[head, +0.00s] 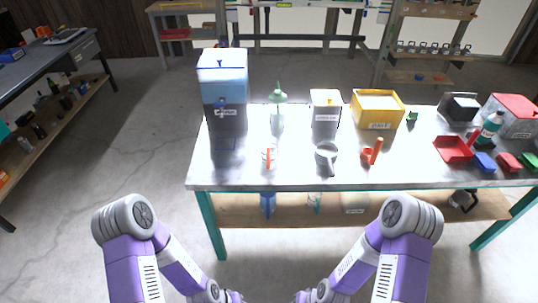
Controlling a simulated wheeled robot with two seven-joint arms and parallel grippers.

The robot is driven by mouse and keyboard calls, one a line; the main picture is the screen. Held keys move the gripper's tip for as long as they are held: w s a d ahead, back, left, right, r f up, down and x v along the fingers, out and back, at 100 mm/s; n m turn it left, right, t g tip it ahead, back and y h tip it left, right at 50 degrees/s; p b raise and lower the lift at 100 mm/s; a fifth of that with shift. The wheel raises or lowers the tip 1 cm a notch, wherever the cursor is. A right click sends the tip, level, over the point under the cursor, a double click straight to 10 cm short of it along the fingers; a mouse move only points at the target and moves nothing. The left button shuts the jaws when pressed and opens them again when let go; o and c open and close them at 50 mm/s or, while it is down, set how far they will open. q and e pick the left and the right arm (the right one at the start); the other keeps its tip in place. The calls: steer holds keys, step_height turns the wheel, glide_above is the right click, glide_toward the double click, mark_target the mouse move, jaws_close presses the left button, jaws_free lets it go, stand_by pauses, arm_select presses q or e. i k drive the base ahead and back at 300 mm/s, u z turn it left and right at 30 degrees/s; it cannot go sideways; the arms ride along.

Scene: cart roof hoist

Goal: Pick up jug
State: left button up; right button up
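A small clear vessel with a red upright part (269,156), which looks like the jug, stands near the front edge of the table, left of its middle. A grey round pan or scoop (326,152) with a handle pointing to the front edge is to its right. My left gripper (233,296) and my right gripper (303,296) are low at the bottom edge of the head view, in front of the table and well apart from both vessels. Their fingers are mostly cut off, so their opening does not show.
The metal-topped table (400,172) also holds a blue-and-white dispenser (224,80), a green-topped bottle (278,112), a white box (325,108), a yellow box (378,108), an orange-red scoop (374,152) and a red tray (452,149). The floor before it is clear.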

mark_target(278, 100)
steer(key=u, duration=1.55)
steer(key=i, duration=3.15)
steer(key=z, duration=3.4)
